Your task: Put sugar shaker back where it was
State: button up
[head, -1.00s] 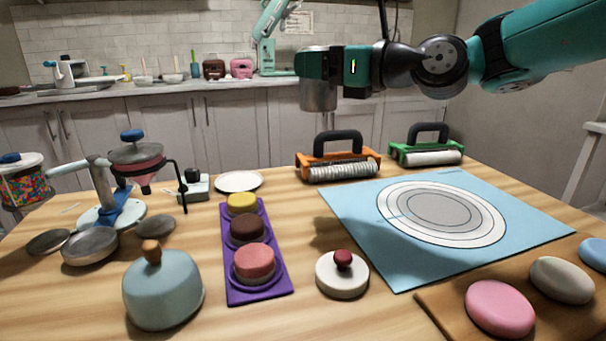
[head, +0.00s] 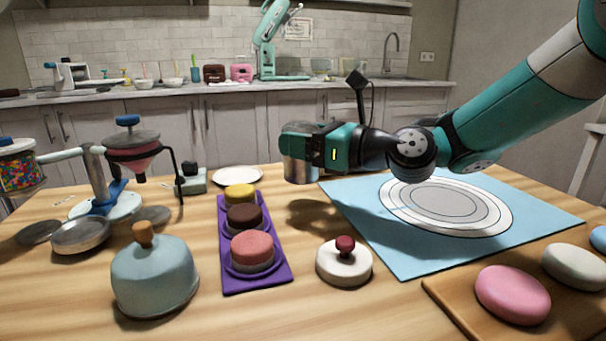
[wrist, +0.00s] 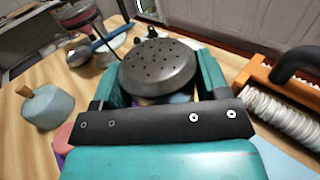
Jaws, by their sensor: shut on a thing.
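The sugar shaker is a grey metal cylinder (head: 297,170) with a dark, perforated lid that shows in the wrist view (wrist: 158,66). My gripper (head: 298,143) is shut around its upper body in the head view, and the shaker hangs upright. Its lower end is above the wooden table, between the purple tray and the blue mat, with a shadow on the table beneath. In the wrist view my gripper's fingers (wrist: 158,90) lie on both sides of the shaker.
A purple tray (head: 277,278) with small cakes is left of the shaker. A white, red-knobbed disc (head: 343,268) and a blue dome (head: 155,275) stand in front.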

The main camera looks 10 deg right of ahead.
aim_at(305, 165)
notch_tip(305, 165, down, 5)
jog(key=shift+r+b, duration=0.1)
jog(key=shift+b, duration=0.8)
jog(key=o, duration=1.1)
jog(key=shift+c, duration=0.2)
jog(key=shift+d, duration=0.15)
jog(key=v, duration=0.7)
jog(key=shift+s+p, duration=0.15)
jog(key=shift+p, duration=0.2)
